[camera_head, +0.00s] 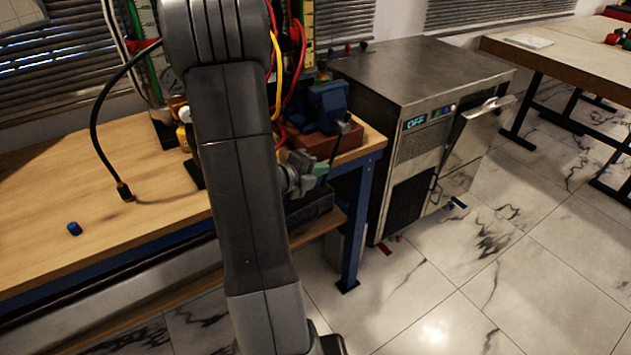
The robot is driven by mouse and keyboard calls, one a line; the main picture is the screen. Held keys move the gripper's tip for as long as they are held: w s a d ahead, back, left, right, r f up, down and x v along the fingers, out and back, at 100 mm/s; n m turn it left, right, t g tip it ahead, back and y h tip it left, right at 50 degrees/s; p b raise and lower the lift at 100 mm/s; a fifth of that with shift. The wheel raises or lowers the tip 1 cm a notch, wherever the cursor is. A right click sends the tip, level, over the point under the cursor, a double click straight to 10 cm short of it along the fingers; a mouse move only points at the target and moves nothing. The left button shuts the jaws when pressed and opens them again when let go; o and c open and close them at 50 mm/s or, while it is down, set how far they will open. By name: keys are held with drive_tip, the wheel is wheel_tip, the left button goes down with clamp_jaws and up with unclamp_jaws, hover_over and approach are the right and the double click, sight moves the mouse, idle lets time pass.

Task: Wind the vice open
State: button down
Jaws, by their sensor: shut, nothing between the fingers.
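The blue vice (328,103) stands on a reddish-brown block (318,143) at the right end of the wooden workbench. A dark handle (344,127) shows at its front, on the side facing me. How far apart the vice jaws are is too small to tell. My gripper (316,171) shows only partly, to the right of my large grey arm link, below the block and in front of the bench edge. It is shut and empty, apart from the vice handle. My arm link hides the rest of my wrist and part of the bench.
The workbench (130,225) carries a blue cap (74,228), a black hose (95,130) and red and yellow hoses. A steel machine (420,75) with its door open stands close right of the bench. The marble floor at the right front is clear.

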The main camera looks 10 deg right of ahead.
drive_tip(key=shift+t+h, duration=0.3)
drive_tip(key=shift+h, duration=0.6)
drive_tip(key=shift+w+d+f+b, duration=0.3)
drive_tip(key=shift+d+b, duration=0.35)
drive_tip(key=shift+b, duration=0.4)
drive_tip(key=shift+w+d+f+b, duration=0.2)
drive_tip(key=shift+d+f+b, duration=0.2)
drive_tip(key=shift+d+b, duration=0.45)
drive_tip(key=shift+w+d+f+b, duration=0.3)
drive_tip(key=shift+d+b, duration=0.2)
drive_tip(key=shift+b, duration=0.7)
